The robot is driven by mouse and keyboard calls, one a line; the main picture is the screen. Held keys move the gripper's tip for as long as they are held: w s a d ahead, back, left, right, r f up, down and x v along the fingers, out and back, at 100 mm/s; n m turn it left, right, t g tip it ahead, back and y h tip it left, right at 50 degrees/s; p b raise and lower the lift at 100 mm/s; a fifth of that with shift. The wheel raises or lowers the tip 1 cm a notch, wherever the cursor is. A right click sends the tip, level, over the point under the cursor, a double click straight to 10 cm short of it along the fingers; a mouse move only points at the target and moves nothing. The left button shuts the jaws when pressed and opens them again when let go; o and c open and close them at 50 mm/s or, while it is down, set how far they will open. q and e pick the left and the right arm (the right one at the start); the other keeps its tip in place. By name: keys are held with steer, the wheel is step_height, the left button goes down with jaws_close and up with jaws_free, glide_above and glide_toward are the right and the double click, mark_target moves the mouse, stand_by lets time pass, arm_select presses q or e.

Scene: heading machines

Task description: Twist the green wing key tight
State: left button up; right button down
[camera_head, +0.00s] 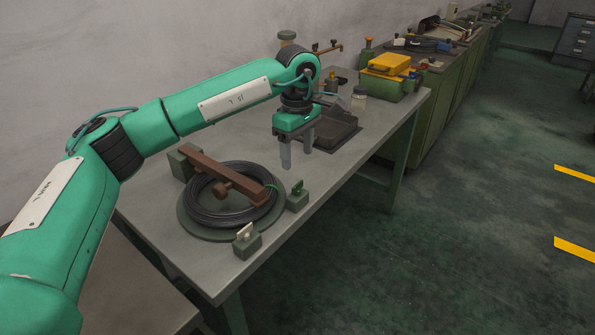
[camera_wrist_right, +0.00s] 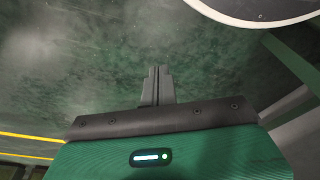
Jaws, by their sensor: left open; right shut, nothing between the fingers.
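The green wing key (camera_head: 297,187) stands on a small green block (camera_head: 297,201) at the right edge of a round green base on the table. A cream wing key (camera_head: 244,232) stands on a similar block in front. A coil of black wire (camera_head: 228,207) lies on the round base, with a brown bar (camera_head: 225,178) across it. My left gripper (camera_head: 297,160) points down, open and empty, above the table behind the green key and apart from it. My right gripper (camera_wrist_right: 157,72) shows in the right wrist view, shut and empty, over the floor.
A dark tray (camera_head: 335,130) sits behind my left gripper. A green box with a yellow lid (camera_head: 389,64) and a jar (camera_head: 359,98) stand farther back. The grey table (camera_head: 165,217) is bare around the round base. Open floor (camera_head: 460,190) lies to the right.

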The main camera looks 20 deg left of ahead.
arm_select(q)
steer(key=shift+r, duration=2.8)
